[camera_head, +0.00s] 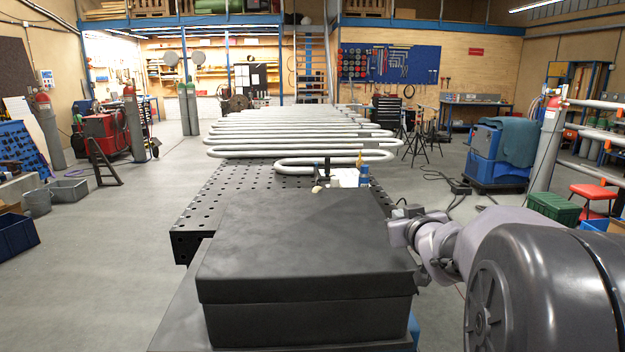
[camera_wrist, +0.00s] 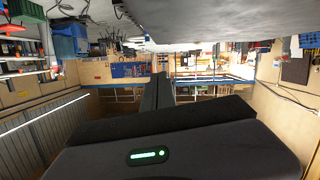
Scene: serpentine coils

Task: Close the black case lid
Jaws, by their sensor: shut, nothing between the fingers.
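The black case (camera_head: 310,322) stands at the front centre of the head view. Its lid (camera_head: 295,235) lies flat over the body, with its front rim lapping down. No gap shows between lid and body at the front; the back edge is less clear. My gripper's two dark fingers (camera_wrist: 160,88) are together and empty in the wrist view. In the head view my wrist is beside the right edge of the lid, and the fingers cannot be made out clearly there. A grey surface fills the top of the wrist view; I cannot tell whether it is the lid.
A black perforated table (camera_head: 215,200) extends behind the case and carries silver serpentine coils (camera_head: 300,142). Small bottles and a white item (camera_head: 345,178) stand just behind the lid. A gas cylinder (camera_head: 547,145) stands at right. Floor on the left is mostly open.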

